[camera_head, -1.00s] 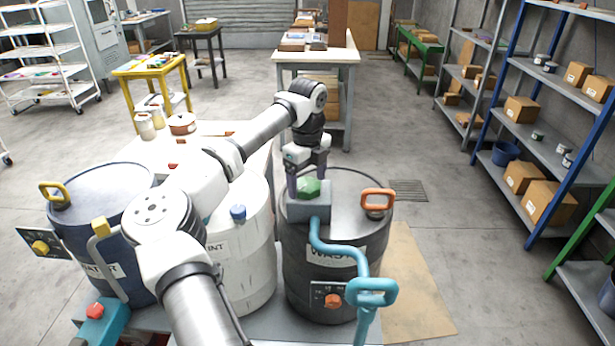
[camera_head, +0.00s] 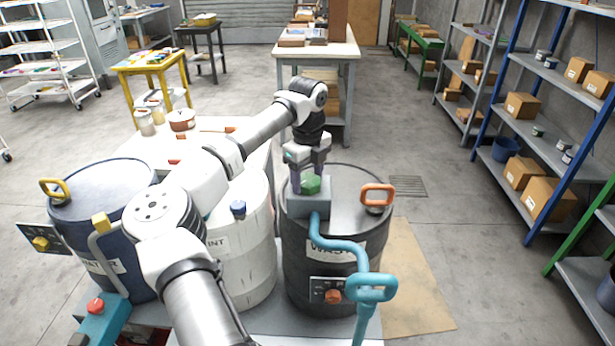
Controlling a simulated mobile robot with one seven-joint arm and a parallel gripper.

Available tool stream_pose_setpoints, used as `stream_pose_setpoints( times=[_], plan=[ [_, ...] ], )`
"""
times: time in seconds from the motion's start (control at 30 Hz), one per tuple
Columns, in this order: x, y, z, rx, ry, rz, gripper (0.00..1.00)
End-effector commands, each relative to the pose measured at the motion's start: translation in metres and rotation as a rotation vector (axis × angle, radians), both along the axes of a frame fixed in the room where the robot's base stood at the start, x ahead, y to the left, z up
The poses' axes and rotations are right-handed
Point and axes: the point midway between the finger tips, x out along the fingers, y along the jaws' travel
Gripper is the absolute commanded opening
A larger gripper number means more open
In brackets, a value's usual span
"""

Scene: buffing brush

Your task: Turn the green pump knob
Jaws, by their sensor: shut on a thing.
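The green pump knob (camera_head: 311,184) sits on top of a grey-blue pump block (camera_head: 310,205) on the lid of the dark waste drum (camera_head: 335,255). My gripper (camera_head: 308,182) comes down from above with its two fingers on either side of the knob. It is shut on the knob, and the fingers hide part of the knob's sides. A teal pipe (camera_head: 335,236) runs from the pump block down to a teal handle (camera_head: 370,287).
An orange handle (camera_head: 377,194) stands on the right of the same drum lid. A white drum (camera_head: 240,260) and a dark blue drum (camera_head: 105,205) stand to the left, partly behind my arm. Open floor lies right of the drums, before the blue shelves (camera_head: 520,140).

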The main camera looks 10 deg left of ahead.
Motion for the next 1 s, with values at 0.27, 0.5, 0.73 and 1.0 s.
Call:
stream_pose_setpoints(
  times=[0.27,0.5,0.73,1.0],
  plan=[
    [0.0003,0.0007,-0.0010,0.002,0.000,-0.143,0.36],
    [0.0003,0.0007,-0.0005,0.003,-0.001,-0.358,0.36],
    [0.0004,0.0008,0.0001,0.003,-0.001,-0.576,0.36],
    [0.0006,0.0006,0.0009,0.003,-0.002,-0.833,0.36]
  ],
)
